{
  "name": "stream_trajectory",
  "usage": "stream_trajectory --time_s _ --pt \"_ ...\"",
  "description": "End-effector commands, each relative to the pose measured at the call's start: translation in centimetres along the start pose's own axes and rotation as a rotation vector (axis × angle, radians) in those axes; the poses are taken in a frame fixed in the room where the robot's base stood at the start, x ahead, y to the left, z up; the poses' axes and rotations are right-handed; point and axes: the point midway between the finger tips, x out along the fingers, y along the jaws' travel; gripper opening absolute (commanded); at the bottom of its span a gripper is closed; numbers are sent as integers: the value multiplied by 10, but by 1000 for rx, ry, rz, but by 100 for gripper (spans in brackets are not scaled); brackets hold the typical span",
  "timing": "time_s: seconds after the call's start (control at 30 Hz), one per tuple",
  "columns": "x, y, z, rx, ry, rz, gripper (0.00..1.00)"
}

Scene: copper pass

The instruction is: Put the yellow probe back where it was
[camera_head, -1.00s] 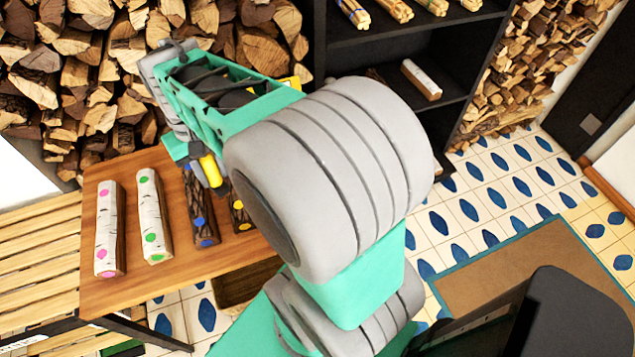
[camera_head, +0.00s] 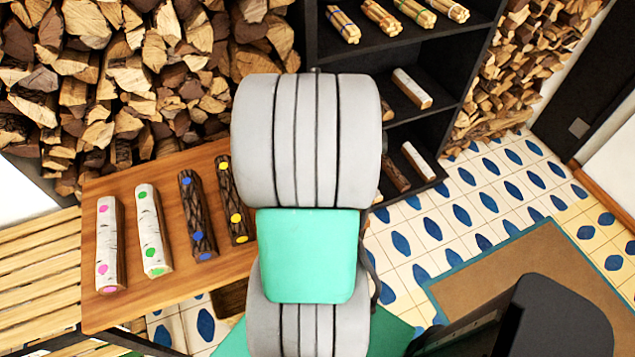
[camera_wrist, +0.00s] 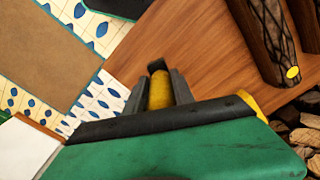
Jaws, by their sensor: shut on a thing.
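My gripper (camera_wrist: 158,80) shows in the wrist view with its two grey fingers shut on the yellow probe (camera_wrist: 160,92). The probe has a black tip and lies between the fingers, over or beside the edge of the brown wooden board (camera_wrist: 175,40); I cannot tell its height. In the head view my own arm links hide the gripper and the probe. The board also shows there (camera_head: 222,264), to the left of my arm.
On the board lie two pale logs with pink (camera_head: 110,240) and green (camera_head: 150,230) dots, and two dark logs with blue (camera_head: 197,215) and yellow (camera_head: 231,200) dots. A black shelf (camera_head: 345,50) stands behind. Tiled floor (camera_head: 420,235) is open to the right.

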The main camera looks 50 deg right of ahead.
Motion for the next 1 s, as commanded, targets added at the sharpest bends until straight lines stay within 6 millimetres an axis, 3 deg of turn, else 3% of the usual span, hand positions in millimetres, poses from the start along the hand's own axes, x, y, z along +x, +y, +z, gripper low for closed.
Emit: stream_trajectory --time_s 0.1,0.3,0.47,0.83,0.87,1.0 --pt "24 -1 -18 -1 -6 1 0" --pt "47 -2 -35 -1 -5 1 0" --pt "70 -2 -34 -1 -4 1 0" --pt "79 -2 -35 -1 0 0 0" --pt "78 -2 -35 -1 -1 0 32" --pt "77 -2 -34 -1 -1 0 43"
